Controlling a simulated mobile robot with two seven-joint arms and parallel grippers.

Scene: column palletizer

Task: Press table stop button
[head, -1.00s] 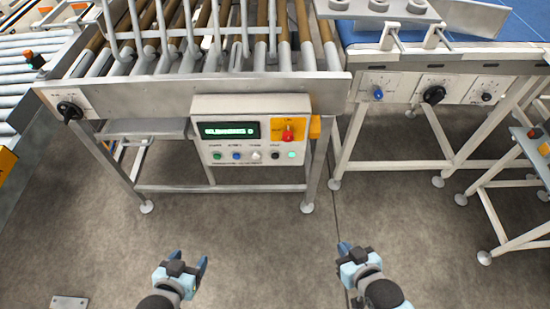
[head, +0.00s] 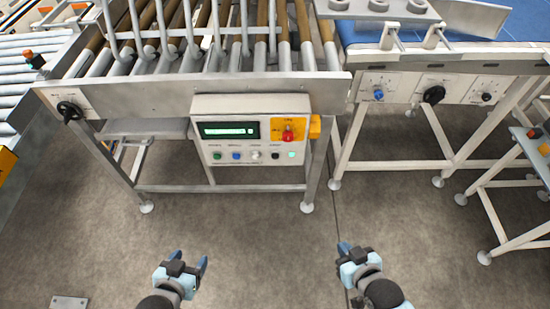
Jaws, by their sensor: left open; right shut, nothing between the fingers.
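A pale control panel (head: 237,152) hangs on the front of the roller table (head: 200,92). Its lower row holds a green button (head: 217,156), a blue button (head: 236,156), a white button (head: 256,156), a black button (head: 275,155) and a lit pale green one (head: 291,154). Their labels are too small to read. A red knob (head: 288,136) sits on a yellow plate above the row's right end. My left gripper (head: 189,258) is open and empty, below the panel in the picture. My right gripper (head: 345,249) is shut and empty, lower right of the panel. Neither touches anything.
A lit display (head: 229,130) is on the panel. A black rotary switch (head: 69,110) is at the table's left end. The blue-topped conveyor (head: 480,22) on the right has a blue knob (head: 378,94) and a black switch (head: 434,95). The floor (head: 260,245) between my grippers is clear.

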